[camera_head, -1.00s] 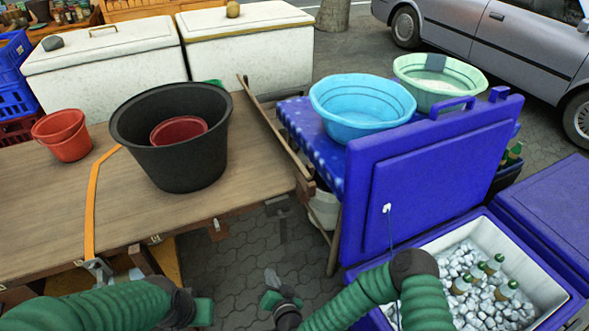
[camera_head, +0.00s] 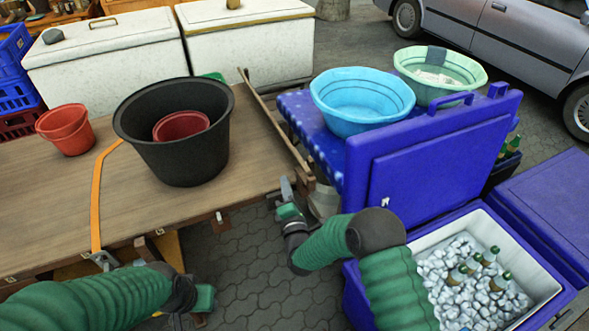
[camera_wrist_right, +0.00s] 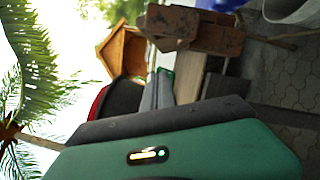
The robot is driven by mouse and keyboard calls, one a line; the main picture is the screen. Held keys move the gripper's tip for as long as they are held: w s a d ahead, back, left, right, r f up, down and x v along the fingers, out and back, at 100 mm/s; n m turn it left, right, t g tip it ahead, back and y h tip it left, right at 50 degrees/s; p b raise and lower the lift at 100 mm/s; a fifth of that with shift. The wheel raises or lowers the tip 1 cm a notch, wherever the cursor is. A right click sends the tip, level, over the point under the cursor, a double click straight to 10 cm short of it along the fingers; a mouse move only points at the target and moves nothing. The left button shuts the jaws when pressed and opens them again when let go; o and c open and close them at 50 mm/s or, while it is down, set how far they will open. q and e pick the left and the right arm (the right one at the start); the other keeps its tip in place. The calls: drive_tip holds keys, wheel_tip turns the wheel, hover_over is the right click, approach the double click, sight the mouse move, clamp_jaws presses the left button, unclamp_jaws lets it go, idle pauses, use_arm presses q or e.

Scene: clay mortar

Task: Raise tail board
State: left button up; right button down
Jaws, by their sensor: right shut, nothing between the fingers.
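The wooden tail board (camera_head: 275,122) shows as a narrow, edge-on strip along the right end of the wooden cart bed (camera_head: 50,205). A wooden block sits at its near corner. My right gripper (camera_head: 286,188) is shut and empty, just left of and below that corner; I cannot tell whether it touches. In the right wrist view the shut grey fingers (camera_wrist_right: 157,88) point towards brown wooden parts (camera_wrist_right: 190,30) with a dark metal fitting. My left gripper (camera_head: 203,298) is low in the head view, below the bed's front edge; its jaws are not clear.
A black tub (camera_head: 175,145) with a red bowl inside and a red bucket (camera_head: 66,130) stand on the bed, beside an orange strap (camera_head: 98,200). Paving (camera_head: 245,260) is open between.

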drive_tip(key=w, duration=0.3)
drive_tip(key=shift+w+a+r, duration=0.1)
drive_tip(key=shift+w+a, duration=0.1)
drive_tip(key=shift+w, duration=0.2)
drive_tip(key=d, duration=0.1)
drive_tip(key=w+d+r, duration=0.1)
drive_tip(key=d, duration=0.1)
drive_tip(key=shift+w+d+r, duration=0.2)
drive_tip(key=shift+r, duration=0.15)
